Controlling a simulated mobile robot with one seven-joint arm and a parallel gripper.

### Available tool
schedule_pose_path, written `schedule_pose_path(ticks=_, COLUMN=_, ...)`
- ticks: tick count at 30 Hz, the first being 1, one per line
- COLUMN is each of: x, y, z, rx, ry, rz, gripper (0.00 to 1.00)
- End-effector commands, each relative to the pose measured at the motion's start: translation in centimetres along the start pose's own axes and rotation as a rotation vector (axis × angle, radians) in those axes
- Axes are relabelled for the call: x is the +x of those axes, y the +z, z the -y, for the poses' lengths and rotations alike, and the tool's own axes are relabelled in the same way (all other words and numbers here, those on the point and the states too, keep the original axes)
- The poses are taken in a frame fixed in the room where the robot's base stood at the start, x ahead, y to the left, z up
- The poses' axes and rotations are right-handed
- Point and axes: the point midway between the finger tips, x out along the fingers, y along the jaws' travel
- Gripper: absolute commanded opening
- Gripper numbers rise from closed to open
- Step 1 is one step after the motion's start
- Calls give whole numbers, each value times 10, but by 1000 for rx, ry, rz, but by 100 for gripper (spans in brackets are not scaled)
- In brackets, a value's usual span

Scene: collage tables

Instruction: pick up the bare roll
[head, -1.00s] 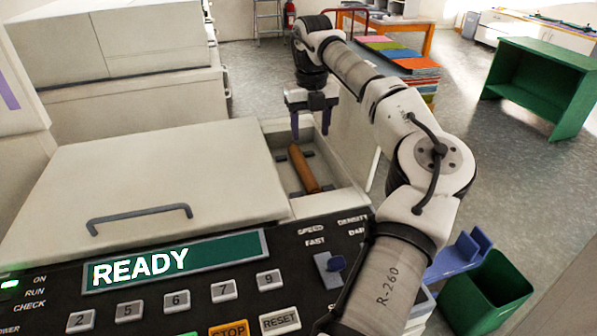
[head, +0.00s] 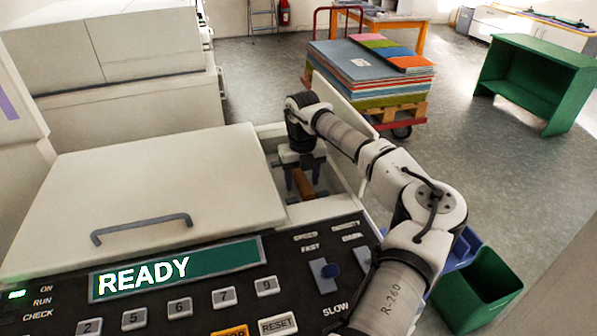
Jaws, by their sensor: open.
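The bare roll (head: 304,184) is a brown cylinder lying in the open compartment (head: 336,186) at the right of the machine. Its far part is hidden behind my gripper. My gripper (head: 303,174) points down into the compartment, with its fingers open at the roll, one to each side. I cannot tell whether the fingers touch it.
A closed lid with a grey handle (head: 141,229) lies left of the compartment, and a raised flap (head: 345,110) stands behind it. The control panel (head: 180,277) reading READY is in front. A green bin (head: 476,290) stands at the right.

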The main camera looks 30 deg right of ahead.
Motion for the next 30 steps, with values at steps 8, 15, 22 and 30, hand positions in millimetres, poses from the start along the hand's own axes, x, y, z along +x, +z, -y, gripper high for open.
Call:
schedule_pose_path(ticks=8, x=1, y=0, z=0, rx=0, ry=-1, rz=1, gripper=45)
schedule_pose_path(ticks=15, x=0, y=0, z=0, rx=0, ry=-1, rz=1, gripper=14)
schedule_pose_path(ticks=22, x=0, y=0, z=0, rx=0, ry=-1, rz=1, gripper=7)
schedule_pose_path(ticks=30, x=-7, y=1, z=1, rx=0, ry=-3, rz=2, gripper=7)
